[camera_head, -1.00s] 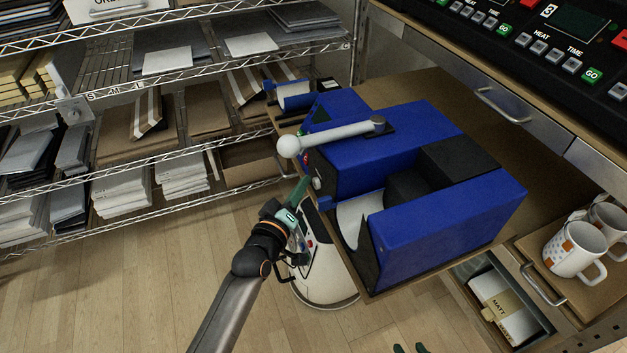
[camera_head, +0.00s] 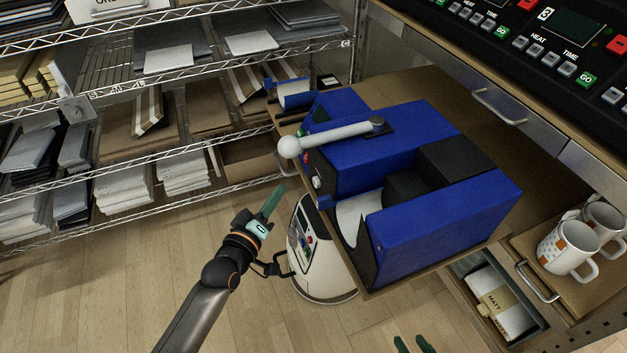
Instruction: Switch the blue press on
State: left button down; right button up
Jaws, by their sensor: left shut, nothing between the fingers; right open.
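The blue press (camera_head: 410,140) stands on a brown work surface at the centre. Its white lever (camera_head: 335,136) ends in a round ball at the left and lies across the top. Small red and green controls (camera_head: 307,156) and a pale knob (camera_head: 317,182) sit on its left-facing front. They are too small to tell whether the press is on. My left gripper (camera_head: 276,190) is shut and empty, left of the press front and apart from it. My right gripper (camera_head: 414,345) is open; only its green fingertips show at the bottom edge, below the press.
Wire shelves (camera_head: 180,70) with stacked goods fill the left and back. A white rounded machine (camera_head: 315,265) stands on the floor beneath the press. Two mugs (camera_head: 569,247) stand on a brown board at the right. A black control panel (camera_head: 545,40) is at top right.

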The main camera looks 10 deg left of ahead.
jog(key=shift+a, duration=0.1)
grip_shut()
dwell(1.5)
